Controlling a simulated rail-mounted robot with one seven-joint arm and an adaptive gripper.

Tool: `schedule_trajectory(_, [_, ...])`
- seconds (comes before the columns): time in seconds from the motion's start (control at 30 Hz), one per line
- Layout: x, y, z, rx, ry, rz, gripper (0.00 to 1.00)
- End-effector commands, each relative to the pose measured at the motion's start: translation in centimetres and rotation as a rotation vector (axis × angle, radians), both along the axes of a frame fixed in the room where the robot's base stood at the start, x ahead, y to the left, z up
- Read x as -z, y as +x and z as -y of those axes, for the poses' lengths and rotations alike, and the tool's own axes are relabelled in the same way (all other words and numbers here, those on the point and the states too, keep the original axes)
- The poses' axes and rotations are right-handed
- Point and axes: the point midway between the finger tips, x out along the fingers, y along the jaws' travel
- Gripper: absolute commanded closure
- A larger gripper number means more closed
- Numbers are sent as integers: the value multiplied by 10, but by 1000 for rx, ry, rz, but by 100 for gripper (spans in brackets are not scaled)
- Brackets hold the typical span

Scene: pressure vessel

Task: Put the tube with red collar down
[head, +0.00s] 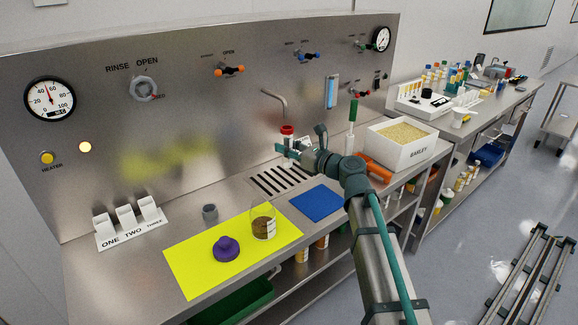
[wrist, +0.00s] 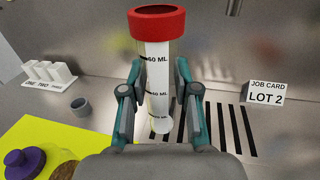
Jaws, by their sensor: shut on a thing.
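The tube with red collar (wrist: 157,70) is a clear, graduated cylinder with a wide red ring at its top. It stands about upright between the fingers of my gripper (wrist: 158,95) in the wrist view. My gripper is shut on the tube's body below the collar. In the head view the tube's red collar (head: 287,129) shows just above my gripper (head: 287,147), over the slotted drain (head: 280,178). The tube's foot appears above the drain slots in the wrist view; I cannot tell whether it touches them.
A yellow mat (head: 190,262) holds a purple-lidded object (head: 226,250) and a jar of brown grains (head: 263,228). A blue mat (head: 317,204) lies right of it. A white barley box (head: 400,146) stands further right. A LOT 2 job card (wrist: 265,93) stands behind the drain. A faucet (head: 277,97) overhangs the drain.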

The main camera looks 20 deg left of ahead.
Motion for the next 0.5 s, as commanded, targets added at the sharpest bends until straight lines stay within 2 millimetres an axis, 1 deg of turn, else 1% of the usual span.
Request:
schedule_trajectory(0.03, [3, 14, -6, 1, -1, -1, 99])
schedule_trajectory(0.3, [30, 71, -30, 1, 0, -2, 99])
schedule_trajectory(0.4, [49, 83, -35, 1, -1, -3, 99])
schedule_trajectory(0.5, [64, 94, -39, 1, -2, -2, 99])
